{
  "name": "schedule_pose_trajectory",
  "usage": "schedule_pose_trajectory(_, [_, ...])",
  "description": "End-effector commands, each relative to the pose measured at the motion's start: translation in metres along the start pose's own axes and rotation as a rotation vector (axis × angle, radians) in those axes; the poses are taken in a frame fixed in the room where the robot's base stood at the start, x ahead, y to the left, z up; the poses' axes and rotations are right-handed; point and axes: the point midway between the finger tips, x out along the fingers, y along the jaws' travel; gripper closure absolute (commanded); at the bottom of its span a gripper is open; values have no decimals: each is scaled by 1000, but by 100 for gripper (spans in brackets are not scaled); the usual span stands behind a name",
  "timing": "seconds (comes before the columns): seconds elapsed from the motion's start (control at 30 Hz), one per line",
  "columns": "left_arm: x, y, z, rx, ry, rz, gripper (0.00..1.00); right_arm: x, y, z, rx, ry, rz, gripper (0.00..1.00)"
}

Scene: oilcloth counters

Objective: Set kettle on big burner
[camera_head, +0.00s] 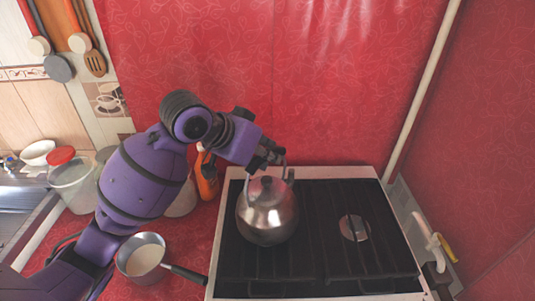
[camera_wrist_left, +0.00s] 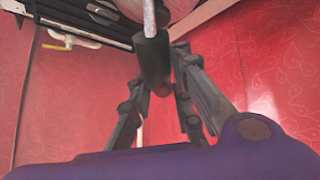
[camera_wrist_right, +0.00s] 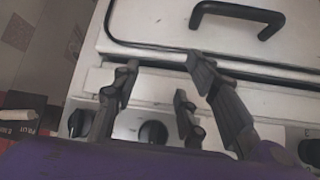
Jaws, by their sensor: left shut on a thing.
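A shiny metal kettle (camera_head: 267,215) with a black lid knob is over the left part of the black stove grate (camera_head: 310,250). It looks upright; I cannot tell whether its base touches the grate. My left gripper (camera_head: 270,160) is shut on the kettle's handle at the top. In the left wrist view the dark handle grip (camera_wrist_left: 152,62) is between the fingers. A round silver burner (camera_head: 354,228) shows bare on the right side of the stove; any burner under the kettle is hidden. My right gripper (camera_wrist_right: 162,75) is open and empty in front of the stove's front panel.
A saucepan (camera_head: 143,258) with pale contents stands left of the stove, its handle pointing toward it. An orange bottle (camera_head: 207,176) stands behind-left. A pale pipe (camera_head: 425,232) runs on the right. The oven door handle (camera_wrist_right: 240,12) shows near my right gripper.

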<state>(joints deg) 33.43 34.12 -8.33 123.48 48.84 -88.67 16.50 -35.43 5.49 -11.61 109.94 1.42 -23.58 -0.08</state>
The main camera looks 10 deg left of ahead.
Motion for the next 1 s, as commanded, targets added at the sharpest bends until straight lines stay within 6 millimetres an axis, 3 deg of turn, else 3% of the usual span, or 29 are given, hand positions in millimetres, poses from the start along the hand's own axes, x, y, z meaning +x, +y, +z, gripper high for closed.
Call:
schedule_pose_trajectory(0.57, [5,-1,4,2,8,0,100,0,-1,0,0,-1,-2,60])
schedule_pose_trajectory(0.6, [5,-1,4,2,8,0,80,0,-1,0,-1,0,-2,60])
schedule_pose_trajectory(0.77, [5,-1,4,2,6,-1,59,0,-1,0,-1,-1,-2,60])
schedule_pose_trajectory(1.0, [6,-1,6,0,2,0,58,0,-1,1,-1,-1,-3,60])
